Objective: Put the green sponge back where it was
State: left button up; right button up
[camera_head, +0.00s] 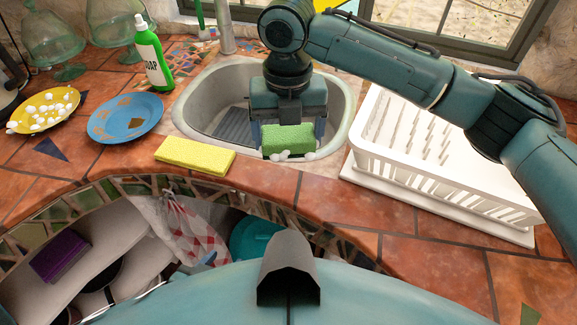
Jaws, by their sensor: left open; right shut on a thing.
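The green sponge (287,140) is at the front edge of the sink (203,97), with white foam along its lower edge. My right gripper (288,124) comes down over the sink and is shut on the sponge, its fingers at the sponge's left and right ends. I cannot tell whether the sponge touches the rim below it. My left gripper is not in view.
A yellow sponge (195,155) lies on the counter left of the green one. A blue plate (125,118), a yellow plate (45,108) with white bits and a green soap bottle (153,58) stand left. A white dish rack (445,185) stands right. The front right counter is clear.

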aim_at(289, 133)
notch_tip(289, 133, down, 9)
jog(key=shift+r, duration=0.2)
jog(key=shift+f, duration=0.1)
jog(key=o, duration=0.8)
jog(key=shift+c, duration=0.2)
notch_tip(289, 133, up, 12)
jog(key=shift+w+r, duration=0.1)
jog(key=shift+r, duration=0.05)
dwell(0.4)
